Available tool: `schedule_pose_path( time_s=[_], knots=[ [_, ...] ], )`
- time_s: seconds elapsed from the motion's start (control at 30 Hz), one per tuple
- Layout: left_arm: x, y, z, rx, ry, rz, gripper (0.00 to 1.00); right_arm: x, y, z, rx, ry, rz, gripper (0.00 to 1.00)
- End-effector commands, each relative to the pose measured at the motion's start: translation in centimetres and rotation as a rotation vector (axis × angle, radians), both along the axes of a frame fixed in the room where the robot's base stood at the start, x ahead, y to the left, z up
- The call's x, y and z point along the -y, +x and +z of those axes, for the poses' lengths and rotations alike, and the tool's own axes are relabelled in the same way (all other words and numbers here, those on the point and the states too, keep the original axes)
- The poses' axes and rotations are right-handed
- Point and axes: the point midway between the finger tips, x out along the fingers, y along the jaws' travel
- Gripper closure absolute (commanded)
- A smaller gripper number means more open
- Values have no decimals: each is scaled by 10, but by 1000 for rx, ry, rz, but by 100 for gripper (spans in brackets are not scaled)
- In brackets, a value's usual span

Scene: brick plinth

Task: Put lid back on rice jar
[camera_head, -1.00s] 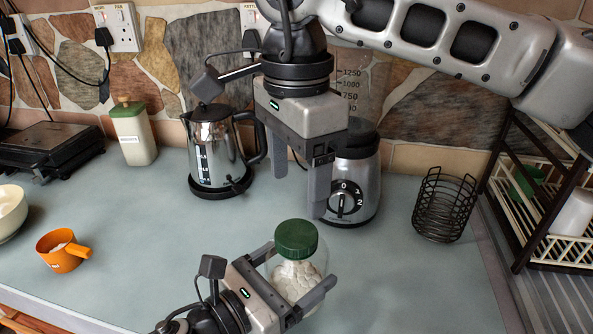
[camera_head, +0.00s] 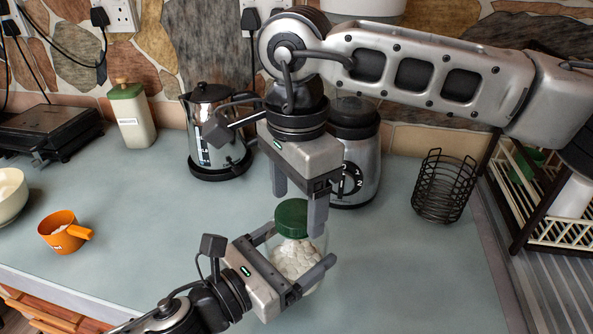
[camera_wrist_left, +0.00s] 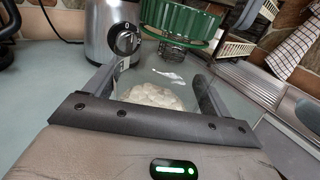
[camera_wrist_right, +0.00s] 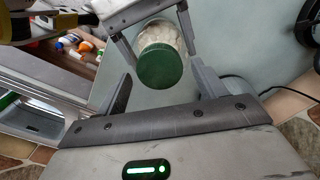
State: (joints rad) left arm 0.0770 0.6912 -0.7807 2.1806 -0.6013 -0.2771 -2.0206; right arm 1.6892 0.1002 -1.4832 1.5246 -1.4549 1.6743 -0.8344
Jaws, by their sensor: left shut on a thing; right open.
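The rice jar (camera_head: 300,262) is clear glass with white rice inside. The green lid (camera_head: 291,217) sits on its mouth; I cannot tell if it is fully seated. My left gripper (camera_head: 296,250) is shut around the jar's body, its fingers on both sides, and the jar also shows in the left wrist view (camera_wrist_left: 155,92) with the lid (camera_wrist_left: 182,22) above. My right gripper (camera_head: 298,207) points down at the lid, open, with one finger behind it and one to its right. In the right wrist view, the lid (camera_wrist_right: 160,65) lies between and just beyond the open fingertips.
A blender (camera_head: 357,160) and a kettle (camera_head: 214,130) stand close behind the grippers. A black wire basket (camera_head: 443,188) and a dish rack (camera_head: 545,200) are at the right. An orange cup (camera_head: 62,232) and a bowl (camera_head: 8,195) are at the left, with clear counter between.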

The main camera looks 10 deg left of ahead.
Motion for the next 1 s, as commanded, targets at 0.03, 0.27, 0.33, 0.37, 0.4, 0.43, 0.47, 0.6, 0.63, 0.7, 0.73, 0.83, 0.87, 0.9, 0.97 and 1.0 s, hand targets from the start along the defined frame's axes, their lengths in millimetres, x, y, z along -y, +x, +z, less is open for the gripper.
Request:
schedule_pose_path(
  time_s=[0.03,0.27,0.33,0.37,0.4,0.43,0.47,0.6,0.63,0.7,0.73,0.83,0.87,0.9,0.97,1.0],
  knots=[
    [0,0,2,4,-2,-1,81,0,0,-5,-2,-1,0,30],
    [0,0,2,4,-2,-1,81,0,0,-11,1,1,0,30],
    [0,0,2,4,-2,-1,81,0,0,-11,1,1,0,30],
    [0,0,2,4,-2,-1,81,0,0,-11,1,1,0,30],
    [0,0,2,4,-2,-1,81,0,0,-11,1,1,0,30],
    [0,0,2,4,-2,-1,81,0,0,-11,1,1,0,30],
    [0,0,2,4,-2,-1,81,0,0,-11,1,1,0,38],
    [0,0,2,4,-2,-1,81,0,0,-11,1,1,0,75],
    [0,0,2,4,-2,-1,81,0,0,-11,1,1,0,75],
    [0,0,2,4,-2,-1,81,0,0,-11,1,1,-6,75],
    [0,0,2,4,-2,-2,81,0,0,-11,1,1,-18,75],
    [0,0,2,4,-2,-2,81,0,0,-11,1,0,-131,75],
    [0,0,2,4,-2,-2,81,0,0,-11,1,0,-187,75],
    [1,0,2,4,-2,-2,81,0,0,-11,1,0,-272,75],
    [1,0,2,4,-2,-2,81,0,0,-11,0,0,-407,75],
    [1,0,2,5,-2,-2,81,0,0,-11,0,-1,-493,75]
  ],
)
